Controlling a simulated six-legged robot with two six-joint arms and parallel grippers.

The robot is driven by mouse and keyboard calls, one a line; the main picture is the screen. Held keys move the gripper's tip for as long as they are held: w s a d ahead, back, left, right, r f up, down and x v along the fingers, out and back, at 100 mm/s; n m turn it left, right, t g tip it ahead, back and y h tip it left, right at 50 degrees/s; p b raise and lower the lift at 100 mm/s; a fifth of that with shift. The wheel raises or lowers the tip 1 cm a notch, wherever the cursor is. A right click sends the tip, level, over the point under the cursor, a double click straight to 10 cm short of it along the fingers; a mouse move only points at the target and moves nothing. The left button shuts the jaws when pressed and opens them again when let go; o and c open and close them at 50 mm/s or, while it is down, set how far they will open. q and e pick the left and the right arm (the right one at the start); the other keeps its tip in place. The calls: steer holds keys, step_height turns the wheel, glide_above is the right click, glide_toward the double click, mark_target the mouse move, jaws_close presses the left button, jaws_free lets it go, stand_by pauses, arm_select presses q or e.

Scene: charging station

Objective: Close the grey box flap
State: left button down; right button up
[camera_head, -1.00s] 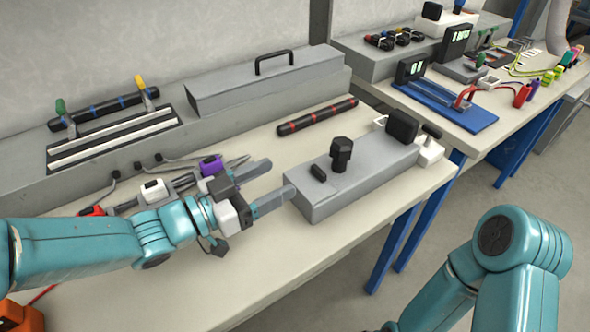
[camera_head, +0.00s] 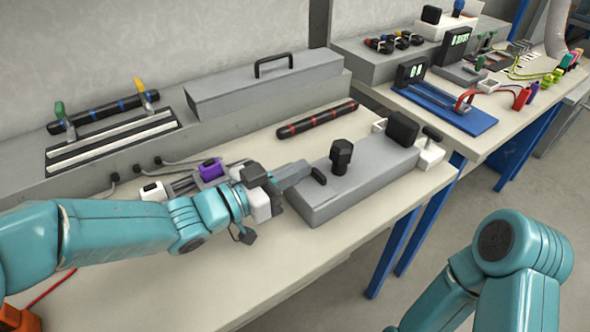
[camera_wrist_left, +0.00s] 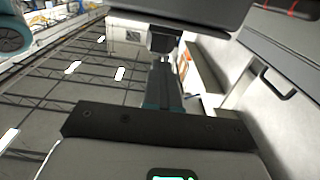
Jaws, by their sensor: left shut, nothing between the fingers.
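A long grey box (camera_head: 350,190) lies on the near workbench. Its top carries a black knob (camera_head: 341,157) and a small black tab (camera_head: 318,174). A second grey box (camera_head: 225,92) with a black handle (camera_head: 274,63) lies along the back ledge, its top looking level. I cannot tell which one has the flap. My left gripper (camera_head: 297,172) is shut and empty at the left end of the front box, its tips close to the tab; contact is unclear. In the left wrist view a handle (camera_wrist_left: 277,84) shows at the right. My right gripper is out of view.
A black rod with red bands (camera_head: 317,120) lies behind the front box. A black block (camera_head: 403,128) stands at its right end. A purple-handled tool (camera_head: 211,170) lies behind my left wrist. The bench's front strip is clear. A second workbench (camera_head: 500,135) stands at right.

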arm_select(q)
steer(key=c, duration=0.6)
jaws_free()
steer(key=p+v, duration=0.1)
steer(key=v, duration=1.5)
steer(key=shift+p, duration=0.3)
steer(key=shift+s+a, duration=0.1)
steer(key=shift+s, duration=0.05)
